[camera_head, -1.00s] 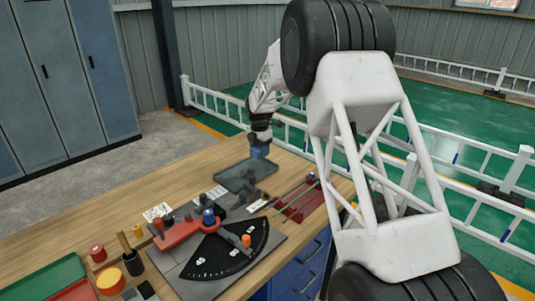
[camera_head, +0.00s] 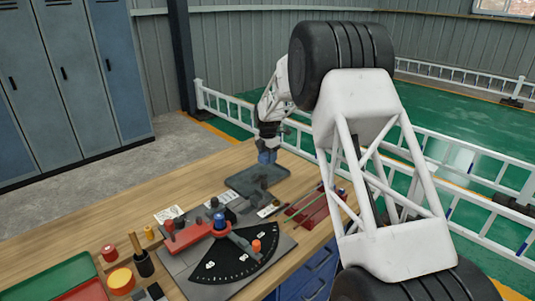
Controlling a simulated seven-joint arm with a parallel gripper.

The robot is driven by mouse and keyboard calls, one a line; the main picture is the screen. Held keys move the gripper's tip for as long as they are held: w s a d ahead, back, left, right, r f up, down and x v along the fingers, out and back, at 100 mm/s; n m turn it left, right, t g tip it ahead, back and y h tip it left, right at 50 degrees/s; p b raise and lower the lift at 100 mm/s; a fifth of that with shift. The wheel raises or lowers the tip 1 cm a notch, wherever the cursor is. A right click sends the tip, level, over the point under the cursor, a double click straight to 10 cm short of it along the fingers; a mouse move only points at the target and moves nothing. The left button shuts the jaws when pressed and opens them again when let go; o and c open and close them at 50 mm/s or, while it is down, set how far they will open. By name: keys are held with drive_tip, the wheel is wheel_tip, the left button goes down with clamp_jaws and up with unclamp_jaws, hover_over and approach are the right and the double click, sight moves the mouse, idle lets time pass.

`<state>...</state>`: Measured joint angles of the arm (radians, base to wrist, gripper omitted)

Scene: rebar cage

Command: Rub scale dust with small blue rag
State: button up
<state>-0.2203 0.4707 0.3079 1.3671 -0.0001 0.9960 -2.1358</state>
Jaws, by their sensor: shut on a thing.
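My gripper (camera_head: 268,150) is at the far end of the workbench, small and partly dark in the view. It is shut on a small blue thing, which looks like the blue rag (camera_head: 267,157). The rag is just above or at the far edge of a dark grey tray (camera_head: 240,183); I cannot tell whether it touches. A darker smudge, perhaps the scale dust (camera_head: 263,182), shows on the tray, but it is too small to be sure.
A bending plate with a black dial (camera_head: 235,262) and red lever (camera_head: 188,236) stands nearer. Thin rods lie on a red rack (camera_head: 312,208) right of the tray. Bare wood (camera_head: 110,222) lies left.

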sight(269, 174)
drive_tip(key=shift+f, duration=3.3)
drive_tip(key=shift+s+a+r, duration=0.25)
drive_tip(key=shift+s+a, duration=0.15)
drive_tip(key=shift+a, duration=0.05)
drive_tip(key=shift+c, duration=0.3)
drive_tip(key=shift+s+a+f, duration=0.3)
drive_tip(key=shift+s+a, duration=0.4)
drive_tip(key=shift+s, duration=0.05)
drive_tip(key=shift+s+a+r, duration=0.15)
drive_tip(key=shift+s+a, duration=0.35)
drive_tip(key=shift+a, duration=0.05)
drive_tip(key=shift+s+a+f, duration=0.2)
drive_tip(key=shift+s+a, duration=0.1)
drive_tip(key=shift+s, duration=0.05)
drive_tip(key=shift+s+a+r, duration=0.15)
drive_tip(key=shift+s+a, duration=0.3)
drive_tip(key=shift+a, duration=0.05)
drive_tip(key=shift+s+a, duration=1.6)
drive_tip(key=shift+w+d, duration=4.1)
drive_tip(key=shift+d, duration=0.05)
drive_tip(key=shift+s+d, duration=0.2)
drive_tip(key=shift+s, duration=0.05)
drive_tip(key=shift+s+a, duration=4.1)
drive_tip(key=shift+w+d, duration=4.1)
drive_tip(key=shift+r, duration=4)
